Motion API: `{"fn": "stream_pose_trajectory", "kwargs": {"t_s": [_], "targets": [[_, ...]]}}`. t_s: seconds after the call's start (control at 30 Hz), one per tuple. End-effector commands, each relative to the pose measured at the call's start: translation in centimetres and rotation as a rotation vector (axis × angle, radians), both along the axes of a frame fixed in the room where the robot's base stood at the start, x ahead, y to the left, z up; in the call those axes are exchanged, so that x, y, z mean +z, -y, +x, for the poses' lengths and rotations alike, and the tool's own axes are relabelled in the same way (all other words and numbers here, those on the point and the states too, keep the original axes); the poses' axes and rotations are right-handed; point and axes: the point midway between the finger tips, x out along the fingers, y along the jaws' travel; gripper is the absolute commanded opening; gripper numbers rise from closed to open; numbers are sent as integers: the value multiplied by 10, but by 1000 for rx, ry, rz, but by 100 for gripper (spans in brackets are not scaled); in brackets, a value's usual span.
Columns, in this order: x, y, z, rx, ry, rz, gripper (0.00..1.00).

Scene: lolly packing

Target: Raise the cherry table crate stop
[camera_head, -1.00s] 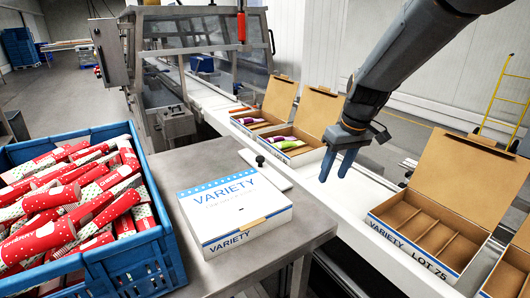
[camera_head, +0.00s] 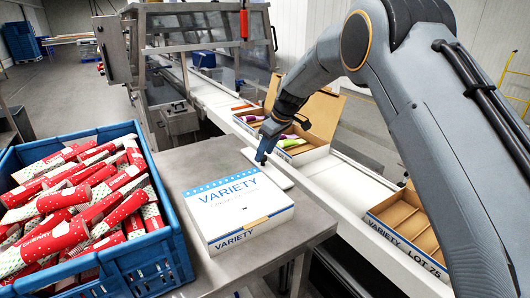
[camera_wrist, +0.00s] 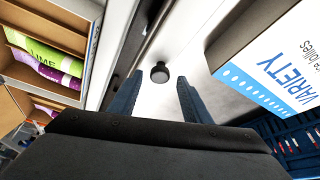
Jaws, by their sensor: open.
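The crate stop shows as a dark round knob (camera_wrist: 159,72) on a pale plate in the wrist view. In the head view the plate (camera_head: 281,178) lies flat on the steel table (camera_head: 178,168), behind the VARIETY box, and my fingers mostly hide the knob. My gripper (camera_head: 263,154) points down over the knob. In the wrist view its two blue fingers (camera_wrist: 157,97) are apart, with the knob ahead of the gap between them; I cannot tell whether they touch it. The blue crate (camera_head: 130,262) of red cherry packs stands at the left.
A closed VARIETY box (camera_head: 235,208) lies on the table close to my gripper; it also shows in the wrist view (camera_wrist: 268,58). Behind the table runs a white conveyor (camera_head: 345,190) with open cartons (camera_head: 315,112), some holding packs. A framed machine (camera_head: 200,65) stands at the back.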

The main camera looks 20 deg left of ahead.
Motion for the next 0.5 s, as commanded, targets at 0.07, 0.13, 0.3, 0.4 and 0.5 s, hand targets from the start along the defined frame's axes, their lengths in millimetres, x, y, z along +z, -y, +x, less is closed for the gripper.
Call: {"fn": "stream_pose_trajectory", "kwargs": {"t_s": [0.07, 0.13, 0.3, 0.4, 0.5], "targets": [[-7, -3, 0, 0, -1, -1, 44], [-10, -4, 1, 0, -1, -1, 44], [-13, -5, 2, 0, 0, 0, 44], [-13, -5, 1, 0, 0, 0, 44], [-13, -5, 1, 0, 0, 0, 34]]}}
